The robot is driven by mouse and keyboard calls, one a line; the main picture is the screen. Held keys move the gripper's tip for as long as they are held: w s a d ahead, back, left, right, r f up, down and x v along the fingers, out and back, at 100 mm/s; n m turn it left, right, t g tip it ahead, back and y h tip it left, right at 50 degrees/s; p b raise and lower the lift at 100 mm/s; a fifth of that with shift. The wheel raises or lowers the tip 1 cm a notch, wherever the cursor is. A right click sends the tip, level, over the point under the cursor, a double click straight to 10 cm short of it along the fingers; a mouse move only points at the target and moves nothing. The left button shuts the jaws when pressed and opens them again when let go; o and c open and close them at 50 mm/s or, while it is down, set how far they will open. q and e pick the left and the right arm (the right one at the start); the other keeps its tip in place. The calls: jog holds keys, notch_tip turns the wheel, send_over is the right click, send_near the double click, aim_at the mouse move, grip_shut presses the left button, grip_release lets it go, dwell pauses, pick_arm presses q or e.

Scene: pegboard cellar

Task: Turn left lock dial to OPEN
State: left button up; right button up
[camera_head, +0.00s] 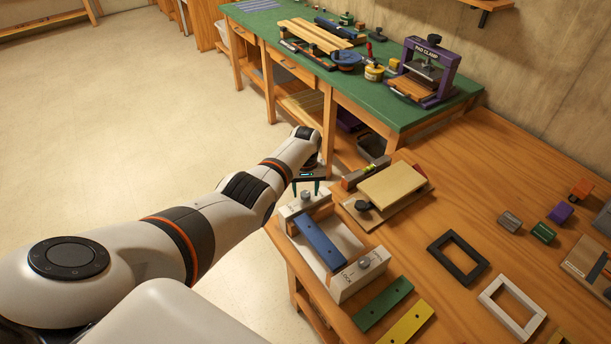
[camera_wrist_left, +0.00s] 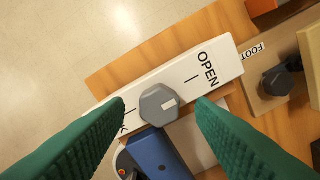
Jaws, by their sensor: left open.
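The left lock dial (camera_wrist_left: 158,104) is a grey faceted knob with a small white mark, on a white block (camera_wrist_left: 210,62). The word OPEN is printed right of the dial, and a partly hidden word ending in K is at its left. In the head view the dial (camera_head: 306,195) is at the fixture's far end. My left gripper (camera_head: 306,186) is open above it. In the left wrist view its green fingers (camera_wrist_left: 160,105) appear on either side of the dial, with gaps; contact does not show. I cannot tell exactly which label the mark faces. My right gripper is out of view.
A blue bar (camera_head: 320,243) lies between the two white blocks, and a second dial (camera_head: 364,262) sits on the near block. A board fixture (camera_head: 392,187) stands just right. Green (camera_head: 384,303) and yellow (camera_head: 406,325) bars and frames lie nearby. Floor is clear at left.

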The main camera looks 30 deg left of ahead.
aim_at(305, 193)
pick_arm(q)
notch_tip(305, 193, up, 11)
jog(key=p, duration=0.1)
dwell(0.7)
